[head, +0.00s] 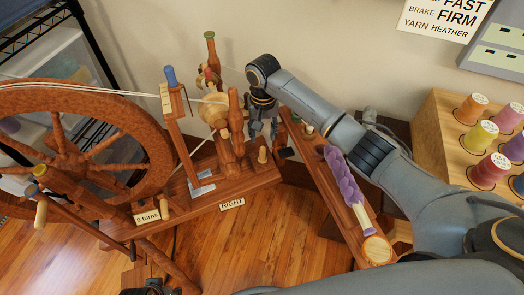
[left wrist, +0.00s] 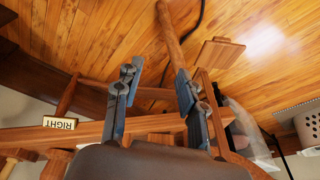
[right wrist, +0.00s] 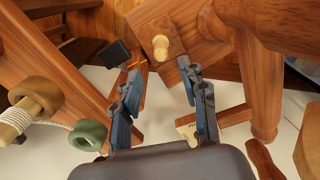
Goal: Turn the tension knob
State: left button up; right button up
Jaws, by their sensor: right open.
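A spinning wheel stands at the left of the head view, with its large brown wheel (head: 75,130) and a wooden base (head: 235,185). A small pale wooden knob (head: 262,155) stands on the right end of the base. It also shows in the right wrist view (right wrist: 160,46), ahead of and between the fingers, apart from them. My right gripper (head: 262,128) is open and empty just above this knob; its fingers also show in the right wrist view (right wrist: 160,80). My left gripper (left wrist: 157,88) is open and empty, low by the wheel's wooden legs.
A label reading "RIGHT" (head: 232,204) and a turns label (head: 147,216) are on the base's front. Wooden uprights (head: 180,135) rise close to my right gripper. A plank with purple yarn (head: 343,175) lies right. A spool rack (head: 440,130) stands farther right. Floor is clear in front.

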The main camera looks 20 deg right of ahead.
aim_at(263, 147)
notch_tip(263, 147, down, 9)
jog(key=shift+r+b, duration=0.15)
jog(key=shift+b, duration=1)
jog(key=shift+f, duration=0.55)
pick_arm(q)
jog(key=w+v, duration=0.2)
jog(key=v, duration=0.7)
jog(key=shift+r+t, duration=0.3)
jog(key=shift+r, duration=0.4)
jog(key=shift+s+a, duration=0.1)
pick_arm(e)
grip_shut()
